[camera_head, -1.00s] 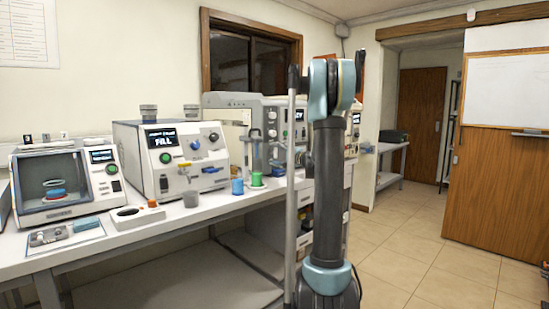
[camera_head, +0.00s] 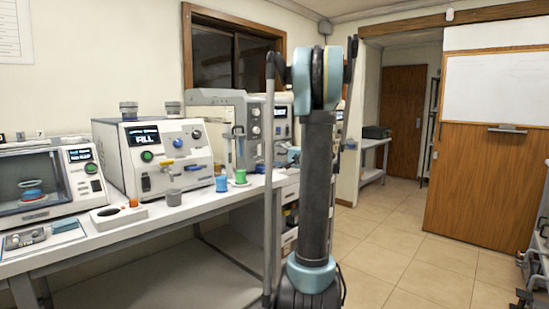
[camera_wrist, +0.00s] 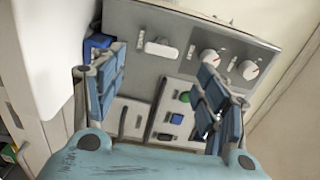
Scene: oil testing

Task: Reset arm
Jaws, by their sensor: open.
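My gripper (camera_wrist: 158,95) shows in the wrist view with its two blue-padded fingers spread wide apart. Nothing is between the fingers. Behind them is a grey instrument panel (camera_wrist: 145,60) with white knobs, a green button and a blue button. In the head view my arm stands upright in front of the bench's right end, and the gripper's fingertips cannot be made out there.
A long white bench (camera_head: 150,226) carries a glass-fronted tester (camera_head: 38,190), a FILL machine (camera_head: 155,155), a grey cup (camera_head: 174,197), and blue (camera_head: 221,183) and green (camera_head: 240,177) containers. Tiled floor (camera_head: 400,250) is open on the right, before a wooden partition (camera_head: 485,185).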

